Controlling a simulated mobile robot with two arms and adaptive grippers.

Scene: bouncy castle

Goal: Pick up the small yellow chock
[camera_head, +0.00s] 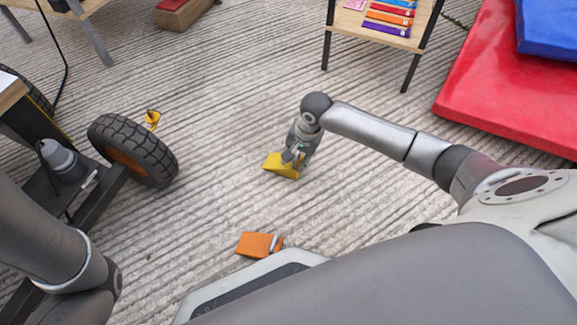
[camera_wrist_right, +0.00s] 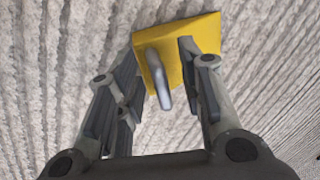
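A yellow wedge-shaped chock (camera_head: 277,165) with a grey metal handle lies on the ribbed floor, near the middle of the head view. It also shows at the top of the right wrist view (camera_wrist_right: 205,36), where its handle stands between the fingers. My right gripper (camera_head: 292,155) reaches down over it, with its fingers (camera_wrist_right: 157,60) apart on either side of the handle. The right finger overlaps the chock's yellow face; I cannot tell whether it touches. My left gripper is out of view; only part of my left arm shows at lower left.
An orange chock (camera_head: 257,244) lies close in front of my base. A black-tyred wheel (camera_head: 134,150) stands at left, with a small yellow item (camera_head: 153,118) on the floor behind it. A red mat (camera_head: 505,85) and a small shelf table (camera_head: 375,28) are at the back right.

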